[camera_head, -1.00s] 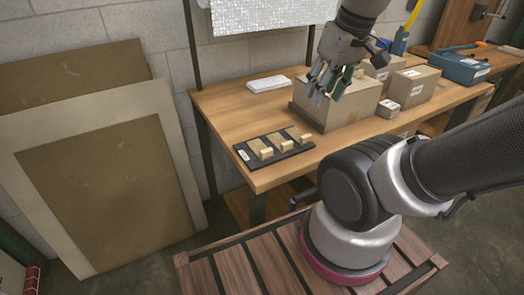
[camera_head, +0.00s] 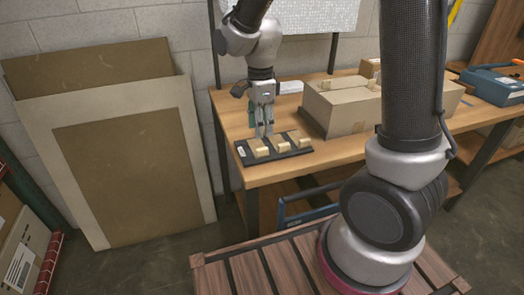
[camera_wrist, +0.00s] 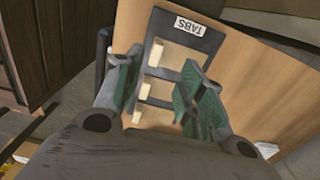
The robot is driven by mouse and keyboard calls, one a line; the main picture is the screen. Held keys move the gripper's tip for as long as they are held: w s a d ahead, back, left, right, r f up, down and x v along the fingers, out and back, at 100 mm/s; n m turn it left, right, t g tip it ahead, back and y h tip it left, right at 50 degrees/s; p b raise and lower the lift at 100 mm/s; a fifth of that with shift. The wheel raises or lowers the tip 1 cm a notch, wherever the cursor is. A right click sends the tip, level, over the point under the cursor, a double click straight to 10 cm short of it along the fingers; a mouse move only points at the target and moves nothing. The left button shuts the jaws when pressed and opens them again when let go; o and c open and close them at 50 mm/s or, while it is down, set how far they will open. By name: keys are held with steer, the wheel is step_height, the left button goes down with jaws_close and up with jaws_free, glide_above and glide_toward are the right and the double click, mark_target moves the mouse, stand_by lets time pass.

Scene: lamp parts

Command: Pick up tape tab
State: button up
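A dark tray (camera_head: 246,156) lies near the table's front left corner with three pale tape tabs on it: left (camera_head: 258,148), middle (camera_head: 280,144) and right (camera_head: 299,139). My gripper (camera_head: 264,134) points down just above the tray, near the left and middle tabs. In the wrist view the tray (camera_wrist: 163,27) carries a "TABS" label, and its tabs show between and beyond the green-padded fingers. My gripper (camera_wrist: 163,72) is open there, with a clear gap between the fingers. I cannot tell that it touches any tab. The nearest tab is partly hidden by my gripper body.
The wooden table (camera_head: 262,175) has a large cardboard box (camera_head: 345,107) right of the tray. A white item (camera_head: 290,87) lies behind. A blue case (camera_head: 493,84) sits at the far right. Boards (camera_head: 125,150) lean on the wall at left.

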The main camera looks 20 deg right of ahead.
mark_target(260, 149)
steer(key=f, duration=0.7)
steer(key=shift+s+a+f, duration=0.2)
steer(key=shift+s+f, duration=0.1)
steer(key=shift+f, duration=0.05)
steer(key=c, duration=0.8)
